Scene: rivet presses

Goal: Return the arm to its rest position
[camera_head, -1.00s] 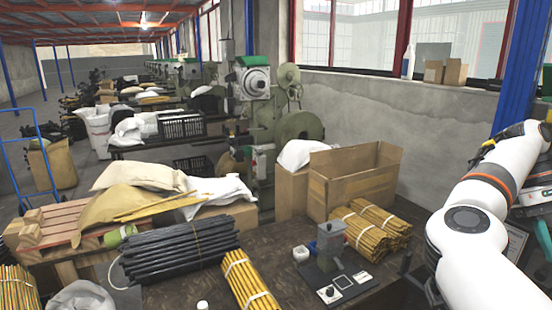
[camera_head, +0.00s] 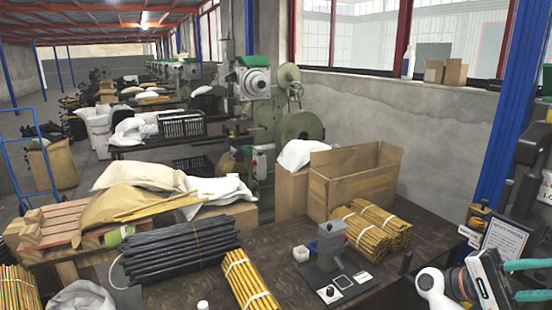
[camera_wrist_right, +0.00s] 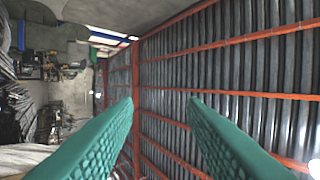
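My right arm (camera_head: 437,287) shows as a white link at the lower right of the head view. My right gripper (camera_head: 541,280) has two teal fingers that point toward the right edge, spread apart with nothing between them. In the right wrist view the gripper (camera_wrist_right: 161,103) also shows its two green ridged fingers wide apart and empty. Beyond them is the corrugated roof (camera_wrist_right: 230,75) with red-orange beams. My left arm and gripper are not in view.
The dark work table (camera_head: 210,285) holds a small press (camera_head: 331,240), a black rod bundle (camera_head: 180,250) and yellow rod bundles (camera_head: 250,280). An open cardboard box (camera_head: 345,190) stands behind. A framed notice (camera_head: 503,240) and blue post (camera_head: 508,100) are near my right arm.

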